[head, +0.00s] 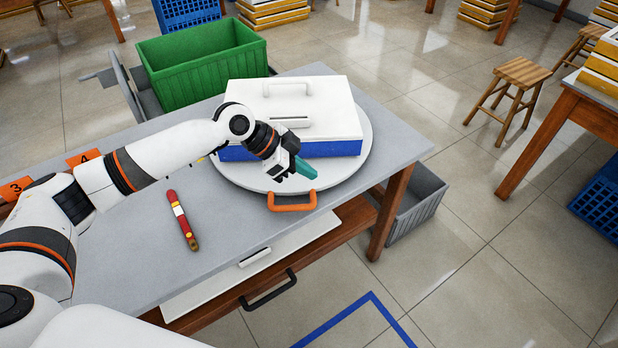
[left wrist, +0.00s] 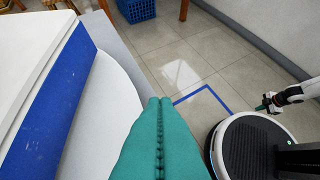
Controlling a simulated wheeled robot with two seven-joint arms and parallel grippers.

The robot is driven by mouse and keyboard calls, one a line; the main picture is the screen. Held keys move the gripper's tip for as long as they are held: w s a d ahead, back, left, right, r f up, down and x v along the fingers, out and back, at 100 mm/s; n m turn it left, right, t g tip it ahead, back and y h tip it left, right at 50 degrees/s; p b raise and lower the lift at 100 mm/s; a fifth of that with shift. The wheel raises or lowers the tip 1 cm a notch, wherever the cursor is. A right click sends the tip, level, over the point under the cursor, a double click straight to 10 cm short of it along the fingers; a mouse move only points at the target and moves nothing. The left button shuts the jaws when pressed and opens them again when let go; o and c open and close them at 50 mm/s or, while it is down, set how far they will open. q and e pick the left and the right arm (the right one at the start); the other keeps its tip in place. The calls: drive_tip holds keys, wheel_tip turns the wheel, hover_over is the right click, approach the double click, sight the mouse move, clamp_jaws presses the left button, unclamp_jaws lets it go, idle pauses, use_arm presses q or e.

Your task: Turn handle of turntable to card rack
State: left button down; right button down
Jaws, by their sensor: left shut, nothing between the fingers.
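The turntable (head: 350,168) is a round pale grey disc on the grey table. Its orange handle (head: 292,206) sticks out at the front edge, toward the bottom of the head view. A white box with a blue lower part (head: 295,110) sits on the disc. My left gripper (head: 305,169), with teal fingers, is shut and empty above the disc's front part, just behind the handle and apart from it. Its shut fingers fill the middle of the left wrist view (left wrist: 160,102). Orange cards numbered 3 and 4 (head: 84,157) stand at the table's left; their rack is mostly hidden by my arm. My right gripper (left wrist: 264,107) shows small in the left wrist view.
A red and yellow stick (head: 182,220) lies on the table, left of the turntable. A green crate (head: 203,65) stands behind the table. A grey bin (head: 415,205) is on the right. A drawer with a black handle (head: 270,290) is below the front edge.

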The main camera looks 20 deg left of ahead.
sight(315, 195)
use_arm(q)
drive_tip(key=x, duration=0.8)
drive_tip(key=shift+w+d+f+p, duration=0.1)
drive_tip(key=shift+d+f+p, duration=0.15)
drive_tip(key=shift+d+p, duration=0.05)
drive_tip(key=shift+s+a+f+p, duration=0.15)
drive_tip(key=shift+s+a, duration=0.1)
drive_tip(key=shift+a, duration=0.4)
drive_tip(key=shift+s+a+f+p, duration=0.15)
drive_tip(key=shift+s+a, duration=0.1)
drive_tip(key=shift+a, duration=0.35)
drive_tip(key=shift+s+a+f+p, duration=0.15)
drive_tip(key=shift+s+a, duration=0.1)
drive_tip(key=shift+a, duration=0.4)
use_arm(e)
drive_tip(key=shift+r, duration=0.75)
